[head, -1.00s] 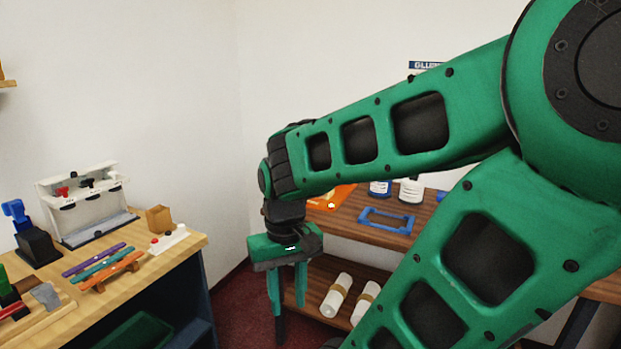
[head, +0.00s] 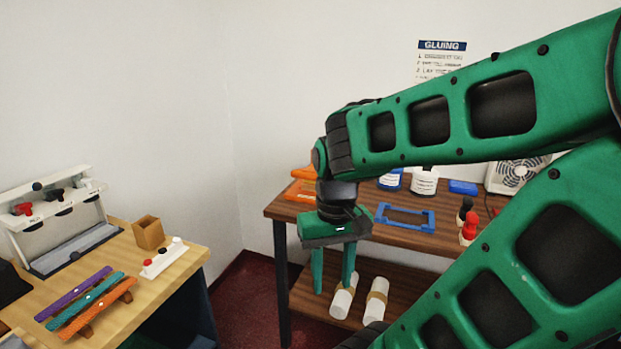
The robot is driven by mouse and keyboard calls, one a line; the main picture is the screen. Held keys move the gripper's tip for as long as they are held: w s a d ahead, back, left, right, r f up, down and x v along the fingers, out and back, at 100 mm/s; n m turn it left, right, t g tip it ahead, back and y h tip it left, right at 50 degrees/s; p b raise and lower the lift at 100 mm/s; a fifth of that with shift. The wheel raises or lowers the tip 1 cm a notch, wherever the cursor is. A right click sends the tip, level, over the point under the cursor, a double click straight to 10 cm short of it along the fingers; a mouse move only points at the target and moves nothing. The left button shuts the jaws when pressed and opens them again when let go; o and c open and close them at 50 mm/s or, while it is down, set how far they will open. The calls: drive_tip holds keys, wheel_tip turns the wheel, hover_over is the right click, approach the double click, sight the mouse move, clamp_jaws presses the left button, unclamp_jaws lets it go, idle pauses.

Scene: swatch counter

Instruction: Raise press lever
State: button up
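I cannot make out a press lever for certain in the head view. An orange object (head: 302,190) lies at the left end of the dark wooden table (head: 283,212), partly hidden behind my arm. My gripper (head: 333,284) points down in front of that table. Its two green fingers are apart with nothing between them. A white stand (head: 20,196) with red, black and white knobs stands on the light wooden counter at left. My arm hides much of the right side.
The light counter (head: 185,275) holds coloured strips (head: 92,300), a small wooden box (head: 148,233) and a white block with buttons (head: 163,258). The dark table holds a blue frame (head: 406,219), white containers (head: 424,180) and a fan (head: 516,174). White rolls (head: 342,303) lie on its lower shelf.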

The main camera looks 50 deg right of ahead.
sight(309, 178)
drive_tip(key=w+d+f+n+t+h, duration=0.1)
drive_tip(key=w+d+f+n+h, duration=0.2)
drive_tip(key=w+d+h, duration=1)
drive_tip(key=w+d+r+n+t, duration=0.1)
drive_tip(key=w+d+n, duration=0.1)
drive_tip(key=w, duration=0.4)
drive_tip(key=w+d+r+n+t+h, duration=0.1)
drive_tip(key=w+d+r+n+t, duration=0.1)
drive_tip(key=w+d, duration=0.3)
drive_tip(key=w+d+r+n+t, duration=0.1)
drive_tip(key=w+d+n+t, duration=0.1)
drive_tip(key=w, duration=0.6)
drive_tip(key=shift+w+d+r+n, duration=0.15)
drive_tip(key=shift+d+r+n, duration=0.05)
drive_tip(key=shift+d+n, duration=0.8)
drive_tip(key=shift+w+d+h, duration=0.15)
drive_tip(key=shift+d+h, duration=0.1)
drive_tip(key=shift+h, duration=0.05)
drive_tip(key=x, duration=1)
drive_tip(key=shift+w+d, duration=0.15)
